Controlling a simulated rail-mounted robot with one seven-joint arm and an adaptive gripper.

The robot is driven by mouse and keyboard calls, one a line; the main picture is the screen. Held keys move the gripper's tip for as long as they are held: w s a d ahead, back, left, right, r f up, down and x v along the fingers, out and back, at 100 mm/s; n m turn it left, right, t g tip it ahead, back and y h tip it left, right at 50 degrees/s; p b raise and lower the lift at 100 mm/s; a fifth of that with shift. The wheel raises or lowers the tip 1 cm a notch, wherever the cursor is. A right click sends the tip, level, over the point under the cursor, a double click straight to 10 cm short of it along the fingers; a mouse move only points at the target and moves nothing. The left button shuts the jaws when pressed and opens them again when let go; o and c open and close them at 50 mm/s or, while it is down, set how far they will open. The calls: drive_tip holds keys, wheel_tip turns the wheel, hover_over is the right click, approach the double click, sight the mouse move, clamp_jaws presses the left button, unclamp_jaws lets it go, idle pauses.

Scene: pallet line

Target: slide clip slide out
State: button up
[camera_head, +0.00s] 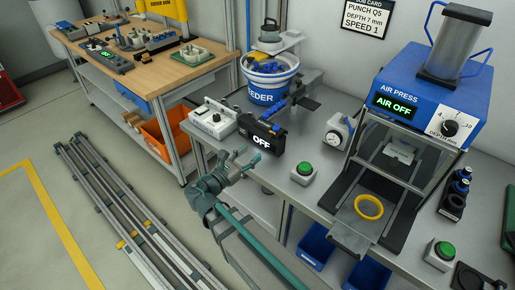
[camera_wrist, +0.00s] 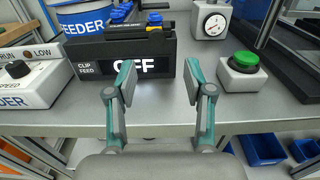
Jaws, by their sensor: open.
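The black clip feed unit (camera_head: 264,136) stands at the bench's front edge, and its display reads OFF. In the wrist view the unit (camera_wrist: 105,48) fills the upper middle, labelled CLIP FEED. I cannot tell a clip or a separate slide apart. My gripper (camera_head: 247,161) is in front of the unit, near the bench edge. In the wrist view my gripper (camera_wrist: 159,82) has its two fingers apart with nothing between them, pointing at the unit's right part.
A blue feeder bowl (camera_head: 270,82) stands behind the unit, and a white feeder control box (camera_head: 212,119) to its left. A dial gauge (camera_head: 338,133), a green button (camera_head: 304,170) and the air press (camera_head: 435,90), reading AIR OFF, are right. Blue bins (camera_head: 316,243) hang below the bench.

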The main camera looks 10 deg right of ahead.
drive_tip(key=shift+v, duration=0.9)
drive_tip(key=s+d+f+m+g+y, duration=0.25)
drive_tip(key=s+f+m, duration=0.2)
drive_tip(key=f, duration=0.45)
drive_tip(key=s+d+f+m+g+y, duration=0.15)
drive_tip(key=s+f+m+g, duration=0.3)
drive_tip(key=f, duration=0.55)
drive_tip(key=s+d+f+m+g+y, duration=0.1)
drive_tip(key=s+f+m+g+y, duration=0.25)
drive_tip(key=f+m, duration=0.4)
drive_tip(key=s+d+f+m+g+y, duration=0.1)
drive_tip(key=s+f+m+g+y, duration=0.1)
drive_tip(key=s+f, duration=0.4)
drive_tip(key=s+d+f+m+g+y, duration=0.2)
drive_tip(key=s+f+m+g, duration=0.1)
drive_tip(key=s, duration=0.9)
drive_tip(key=s+d+f+m+g+y, duration=0.1)
drive_tip(key=s+f+m, duration=0.3)
drive_tip(key=s+f, duration=0.4)
drive_tip(key=shift+s+d+f+g+y, duration=0.35)
drive_tip(key=shift+s+g+y, duration=0.25)
drive_tip(key=shift+g+y, duration=0.2)
